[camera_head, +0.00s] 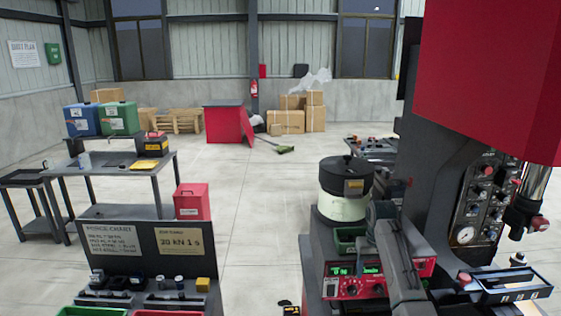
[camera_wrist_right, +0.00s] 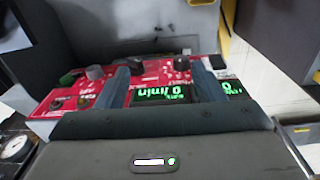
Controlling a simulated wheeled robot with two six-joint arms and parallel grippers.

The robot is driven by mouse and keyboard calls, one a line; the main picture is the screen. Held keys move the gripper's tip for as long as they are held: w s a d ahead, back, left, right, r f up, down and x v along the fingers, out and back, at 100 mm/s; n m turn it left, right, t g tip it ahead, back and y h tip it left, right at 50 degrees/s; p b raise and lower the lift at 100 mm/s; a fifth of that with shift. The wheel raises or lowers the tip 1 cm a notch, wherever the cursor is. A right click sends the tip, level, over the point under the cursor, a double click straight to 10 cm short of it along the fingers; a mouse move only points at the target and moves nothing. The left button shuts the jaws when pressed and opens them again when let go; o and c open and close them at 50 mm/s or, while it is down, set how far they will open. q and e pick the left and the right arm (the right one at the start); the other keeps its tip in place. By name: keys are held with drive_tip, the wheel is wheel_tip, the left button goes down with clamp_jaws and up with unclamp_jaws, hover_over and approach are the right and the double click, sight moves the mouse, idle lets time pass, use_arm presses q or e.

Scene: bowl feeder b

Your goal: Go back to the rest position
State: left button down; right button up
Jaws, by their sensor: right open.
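My right gripper (camera_head: 400,256) is in front of the right part of a machine with a red control panel (camera_head: 350,287). In the right wrist view its two grey fingers (camera_wrist_right: 163,84) are spread, with nothing held between them. The red panel (camera_wrist_right: 75,102) appears upside down there, with a lit green display (camera_wrist_right: 165,93) showing between the fingers. Whether the fingers touch the panel cannot be told. My left gripper is not in view.
A feeder bowl (camera_head: 345,180) stands above the panel. A red press (camera_head: 490,70) with a gauge (camera_head: 466,235) rises at the right. A dark sign board (camera_head: 135,242) stands at the lower left, with a work table (camera_head: 110,185) behind it. Floor (camera_head: 265,230) is open between.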

drive_tip(key=s+d+f+t, duration=0.1)
drive_tip(key=s+f, duration=0.7)
drive_tip(key=s, duration=0.3)
drive_tip(key=s+d+f+t, duration=0.1)
drive_tip(key=s+f, duration=0.8)
drive_tip(key=s, duration=0.2)
drive_tip(key=s+a+r+n+t, duration=0.1)
drive_tip(key=s+r, duration=0.2)
drive_tip(key=s, duration=1.1)
drive_tip(key=s+a+r, duration=0.1)
drive_tip(key=s+r, duration=0.1)
drive_tip(key=s, duration=1.2)
wheel_tip(320, 180, down, 37)
drive_tip(key=d+g+b, duration=0.1)
drive_tip(key=d+b, duration=0.2)
drive_tip(key=b, duration=0.5)
drive_tip(key=s+f+b, duration=0.3)
drive_tip(key=s+f, duration=0.6)
drive_tip(key=f, duration=0.4)
drive_tip(key=s+d+f+g+b, duration=0.1)
drive_tip(key=s+f+b, duration=0.2)
drive_tip(key=s+f, duration=0.6)
wheel_tip(320, 180, down, 5)
drive_tip(key=shift+s+r+h, duration=0.15)
drive_tip(key=shift+s+h, duration=0.1)
drive_tip(key=shift+h, duration=0.05)
